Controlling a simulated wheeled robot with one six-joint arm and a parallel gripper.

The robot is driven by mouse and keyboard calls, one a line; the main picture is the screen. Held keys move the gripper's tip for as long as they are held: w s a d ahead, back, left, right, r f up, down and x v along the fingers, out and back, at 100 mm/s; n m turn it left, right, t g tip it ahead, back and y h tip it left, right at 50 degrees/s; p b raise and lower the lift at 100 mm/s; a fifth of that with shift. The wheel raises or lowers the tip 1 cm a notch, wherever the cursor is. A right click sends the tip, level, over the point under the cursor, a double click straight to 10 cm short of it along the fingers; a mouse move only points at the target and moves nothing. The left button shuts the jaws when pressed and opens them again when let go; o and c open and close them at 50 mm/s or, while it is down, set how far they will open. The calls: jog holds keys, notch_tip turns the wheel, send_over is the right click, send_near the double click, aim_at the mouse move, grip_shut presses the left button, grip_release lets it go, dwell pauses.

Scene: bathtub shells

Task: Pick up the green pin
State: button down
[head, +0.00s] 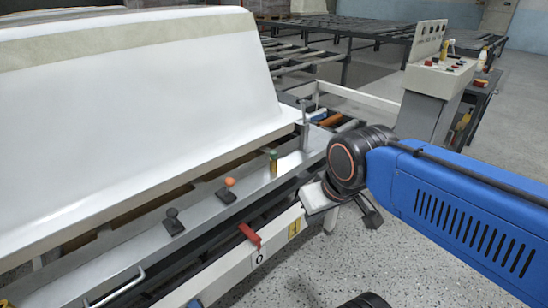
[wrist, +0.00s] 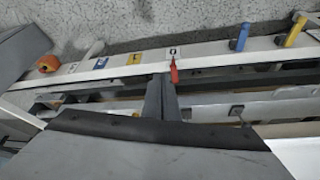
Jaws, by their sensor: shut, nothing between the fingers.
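The green pin (head: 273,161) stands upright on the metal ledge (head: 255,185) in front of the white shell in the head view. It has a small orange-yellow top. I cannot make it out in the wrist view. My gripper (head: 372,217) is to the right of the pin and nearer to me, beyond the ledge's front edge, pointing down and apart from the pin. In the wrist view its fingers (wrist: 160,88) are together with nothing between them, above the frame's rail.
A red lever (head: 250,236) is on the front rail. A control box (head: 435,85) stands behind my arm.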

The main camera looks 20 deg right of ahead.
jog(key=c, duration=1.8)
grip_release()
jog(key=shift+w+r, duration=0.1)
jog(key=shift+w, duration=0.05)
jog(key=o, duration=0.4)
jog(key=w+r+n, duration=0.1)
jog(key=w+n, duration=0.1)
jog(key=w+r+n, duration=0.1)
jog(key=w+n, duration=0.1)
jog(key=w+d+r+n, duration=0.1)
jog(key=w+n, duration=0.1)
jog(key=shift+w+r+g+h, duration=0.25)
jog(key=shift+r+g+h, duration=0.05)
jog(key=shift+h, duration=0.1)
notch_tip(320, 180, up, 4)
jog(key=f+n+g+h, duration=0.1)
jog(key=n+h, duration=0.2)
jog(key=n, duration=1.7)
send_over(272, 154)
jog(key=s+a, duration=0.4)
jog(key=shift+y, duration=0.3)
jog(key=x, duration=1.6)
jog(key=shift+w+d+f, duration=0.2)
jog(key=shift+d, duration=0.1)
